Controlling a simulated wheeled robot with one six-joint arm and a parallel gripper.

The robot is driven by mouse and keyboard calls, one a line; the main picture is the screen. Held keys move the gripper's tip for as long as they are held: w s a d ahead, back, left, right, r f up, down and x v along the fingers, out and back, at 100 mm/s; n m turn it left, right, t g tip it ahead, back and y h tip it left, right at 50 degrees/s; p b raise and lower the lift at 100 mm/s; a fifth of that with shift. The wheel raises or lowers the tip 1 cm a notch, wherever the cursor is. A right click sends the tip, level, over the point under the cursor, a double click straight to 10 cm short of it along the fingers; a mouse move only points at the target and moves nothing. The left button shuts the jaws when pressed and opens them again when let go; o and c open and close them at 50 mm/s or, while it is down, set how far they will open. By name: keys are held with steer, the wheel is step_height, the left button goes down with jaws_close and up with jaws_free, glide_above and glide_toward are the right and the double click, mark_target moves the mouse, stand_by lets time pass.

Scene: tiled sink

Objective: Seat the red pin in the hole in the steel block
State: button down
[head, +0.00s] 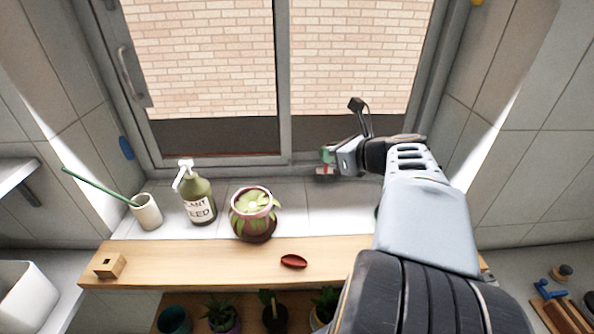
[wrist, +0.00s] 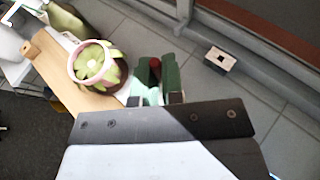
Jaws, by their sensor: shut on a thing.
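My gripper (wrist: 155,78) has green fingers and is shut on the red pin (wrist: 155,66), which shows as a dark red piece between them in the wrist view. In the head view my gripper (head: 328,156) is at the far side, near the window frame, with a bit of red just below the fingers. The steel block (wrist: 221,60), pale with a dark hole in its top, sits on the grey tiles to the right of the fingers in the wrist view. The pin appears apart from the block there. The pin's lower end is hidden.
A potted succulent (head: 254,216), a green pump bottle (head: 198,196) and a cup with a green stick (head: 146,211) stand left of my arm. A wooden shelf (head: 200,262) holds a small wooden block (head: 109,265) and a red dish (head: 293,261). Tiles around the steel block look clear.

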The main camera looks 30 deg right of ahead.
steer(key=w+d+f, duration=0.2)
steer(key=w+f, duration=0.1)
steer(key=w+d+f+p, duration=0.1)
steer(key=w+d+f, duration=0.1)
steer(key=w+d, duration=0.1)
steer(key=w+d+f+p, duration=0.1)
steer(key=w+d+f, duration=0.1)
steer(key=w+f, duration=0.1)
steer(key=shift+w+d+f, duration=0.15)
steer(key=shift+w+f, duration=0.05)
steer(key=shift+w, duration=0.2)
steer(key=shift+w+d+f, duration=0.1)
steer(key=shift+w+f, duration=0.05)
steer(key=shift+w, duration=0.25)
steer(key=shift+w+d+f, duration=0.15)
steer(key=shift+f, duration=0.15)
steer(key=f, duration=0.1)
steer(key=f+p, duration=0.1)
steer(key=shift+w+d+f, duration=0.15)
steer(key=shift+d+f, duration=0.05)
steer(key=shift+f, duration=0.55)
steer(key=shift+f, duration=0.2)
steer(key=c, duration=1.2)
jaws_free()
steer(key=shift+c, duration=0.2)
